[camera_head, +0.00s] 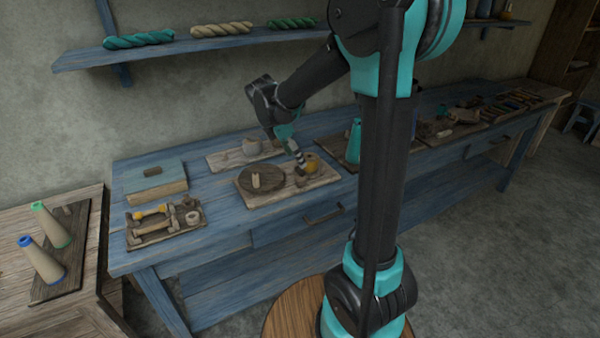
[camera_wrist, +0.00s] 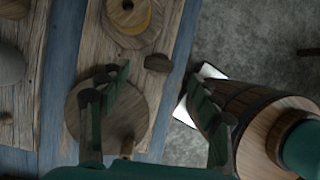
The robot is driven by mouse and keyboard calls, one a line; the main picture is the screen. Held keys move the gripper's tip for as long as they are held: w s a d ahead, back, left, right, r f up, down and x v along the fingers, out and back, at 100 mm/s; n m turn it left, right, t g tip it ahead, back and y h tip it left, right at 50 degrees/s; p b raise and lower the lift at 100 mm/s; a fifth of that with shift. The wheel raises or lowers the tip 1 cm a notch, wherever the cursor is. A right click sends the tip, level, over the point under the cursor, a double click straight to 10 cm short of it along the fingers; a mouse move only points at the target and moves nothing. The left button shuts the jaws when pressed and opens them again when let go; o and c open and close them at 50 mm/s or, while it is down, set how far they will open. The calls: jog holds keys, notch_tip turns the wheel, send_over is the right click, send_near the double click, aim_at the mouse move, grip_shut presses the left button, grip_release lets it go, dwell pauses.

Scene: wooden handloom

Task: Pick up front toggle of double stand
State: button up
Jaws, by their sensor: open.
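My gripper (camera_head: 298,160) is over the middle wooden board (camera_head: 278,197) on the blue bench. In the wrist view my gripper (camera_wrist: 162,88) is open and empty, its fingers wide apart. A small dark wooden piece (camera_wrist: 158,63), which looks like a toggle, lies near the board's edge (camera_wrist: 178,58), past the gap between the fingers. A similar small piece (camera_head: 300,182) shows below my gripper in the head view. The left finger partly covers another dark shape. I cannot tell which parts form the double stand.
A round wooden disc (camera_head: 260,180) with a pale peg lies on the same board. A spool with a yellow ring (camera_wrist: 130,15) is close by. A teal bottle (camera_head: 354,140) stands to the right. A board with small wooden parts (camera_head: 185,228) lies left. The floor in front is open.

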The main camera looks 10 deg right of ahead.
aim_at(300, 169)
jog(key=shift+x, duration=2.95)
jog(key=shift+a, duration=0.1)
jog(key=c, duration=0.9)
